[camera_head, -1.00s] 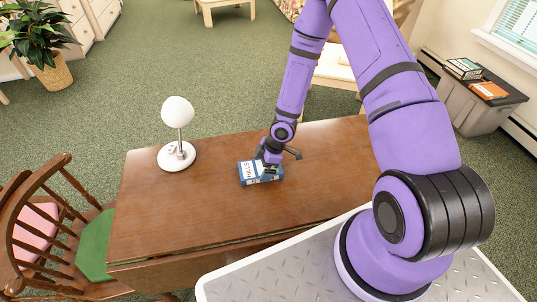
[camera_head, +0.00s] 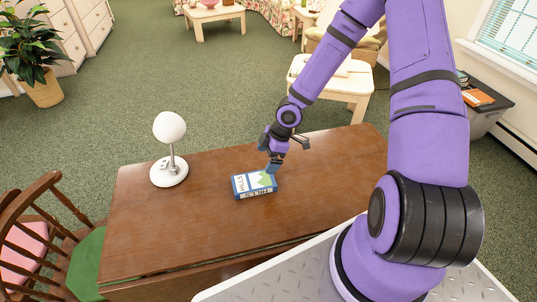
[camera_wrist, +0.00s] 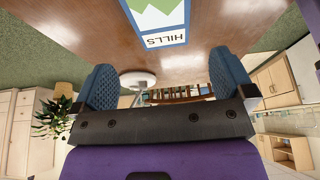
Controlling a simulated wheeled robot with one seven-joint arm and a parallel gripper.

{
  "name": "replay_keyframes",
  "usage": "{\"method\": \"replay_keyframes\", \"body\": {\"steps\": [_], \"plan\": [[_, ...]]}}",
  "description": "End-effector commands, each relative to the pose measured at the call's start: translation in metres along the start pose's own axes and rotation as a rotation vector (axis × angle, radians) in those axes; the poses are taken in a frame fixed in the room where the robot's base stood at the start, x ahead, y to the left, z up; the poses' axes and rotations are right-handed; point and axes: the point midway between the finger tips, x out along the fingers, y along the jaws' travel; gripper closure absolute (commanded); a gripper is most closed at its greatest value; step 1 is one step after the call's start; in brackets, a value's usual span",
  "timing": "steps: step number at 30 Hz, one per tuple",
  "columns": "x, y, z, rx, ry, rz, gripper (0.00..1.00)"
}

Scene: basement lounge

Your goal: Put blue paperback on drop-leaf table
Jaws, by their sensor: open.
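The blue paperback (camera_head: 254,186), with a white and green cover reading HILLS, lies flat on the brown drop-leaf table (camera_head: 205,232). In the wrist view the paperback (camera_wrist: 158,20) shows at the top, beyond the fingertips. My gripper (camera_head: 274,166) is just above and behind the book's far right corner, apart from it as far as I can tell. In the wrist view the gripper (camera_wrist: 162,80) has its two blue fingers spread wide with nothing between them.
A white lamp (camera_head: 170,150) stands on the table's left part. A wooden chair (camera_head: 45,235) is at the near left. The tabletop around the book is otherwise clear. A cream side table (camera_head: 330,85) stands behind, and a grey bin (camera_head: 487,118) is at the right.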

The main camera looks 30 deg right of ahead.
Motion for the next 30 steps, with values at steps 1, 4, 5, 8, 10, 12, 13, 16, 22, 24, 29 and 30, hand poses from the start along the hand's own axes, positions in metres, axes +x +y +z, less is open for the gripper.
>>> {"method": "replay_keyframes", "body": {"steps": [1,4,5,8,10,12,13,16,22,24,29,30], "plan": [[-0.003,0.000,0.000,0.001,0.001,0.001,0.00],[-0.007,0.000,0.000,0.000,0.000,0.001,0.00],[-0.008,0.000,0.000,0.000,0.000,0.000,0.00],[-0.009,0.000,0.000,-0.001,0.000,0.000,0.00],[-0.010,0.000,0.000,0.000,-0.002,0.001,0.00],[-0.013,0.001,0.001,0.004,-0.016,0.004,0.00],[-0.016,0.002,0.002,0.007,-0.027,0.007,0.00],[-0.032,0.004,0.005,0.035,-0.087,0.022,0.00],[-0.087,0.008,0.010,0.140,-0.255,0.089,0.00],[-0.108,0.008,0.010,0.184,-0.306,0.119,0.00],[-0.157,0.004,0.005,0.292,-0.401,0.200,0.00],[-0.170,0.002,0.003,0.322,-0.419,0.223,0.00]]}}
